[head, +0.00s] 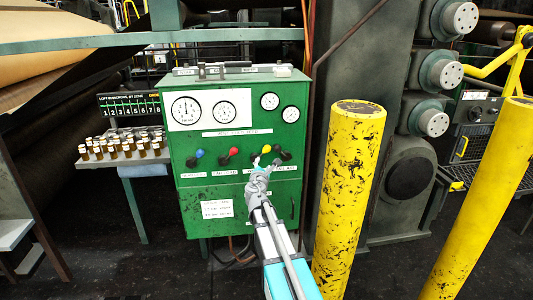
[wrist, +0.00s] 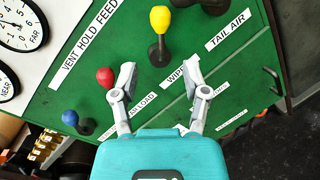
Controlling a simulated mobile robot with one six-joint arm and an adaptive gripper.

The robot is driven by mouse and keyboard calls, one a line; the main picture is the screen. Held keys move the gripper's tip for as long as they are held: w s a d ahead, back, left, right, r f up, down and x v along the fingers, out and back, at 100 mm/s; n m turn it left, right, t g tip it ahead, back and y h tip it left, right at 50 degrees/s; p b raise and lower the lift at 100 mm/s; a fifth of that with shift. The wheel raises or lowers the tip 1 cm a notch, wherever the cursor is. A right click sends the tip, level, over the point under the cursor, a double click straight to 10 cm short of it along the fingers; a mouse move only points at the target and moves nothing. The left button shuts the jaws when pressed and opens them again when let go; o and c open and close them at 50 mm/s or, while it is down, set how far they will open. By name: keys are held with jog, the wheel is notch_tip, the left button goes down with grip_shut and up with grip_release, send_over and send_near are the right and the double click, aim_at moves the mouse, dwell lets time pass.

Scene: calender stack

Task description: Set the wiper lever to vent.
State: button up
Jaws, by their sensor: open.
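The wiper lever (wrist: 158,48) has a yellow knob and a dark stem. In the wrist view its knob points straight up the picture, while the rows of panel lettering slant up to the right. The partly hidden label starting "WIP" (wrist: 176,77) lies below it. In the head view the yellow knob (head: 267,149) shows just above my gripper, which hides the stem. My gripper (wrist: 159,77) is open and empty in front of the panel; the lever's base shows between and just beyond its fingertips. I cannot tell whether they touch. A "VENT HOLD FEED" strip (wrist: 90,35) sits above the levers.
The red lever (head: 234,151) and blue lever (head: 199,154) stand to the left, a black lever (head: 284,155) close on the right. Gauges (head: 225,112) fill the green panel's top. Yellow posts (head: 347,200) stand right of the cabinet; a bottle table (head: 130,160) stands left.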

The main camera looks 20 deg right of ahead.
aim_at(266, 150)
jog(key=shift+w, duration=0.1)
dwell(0.3)
jog(key=x, duration=1.3)
jog(key=shift+w+d, duration=0.25)
jog(key=shift+c, duration=0.3)
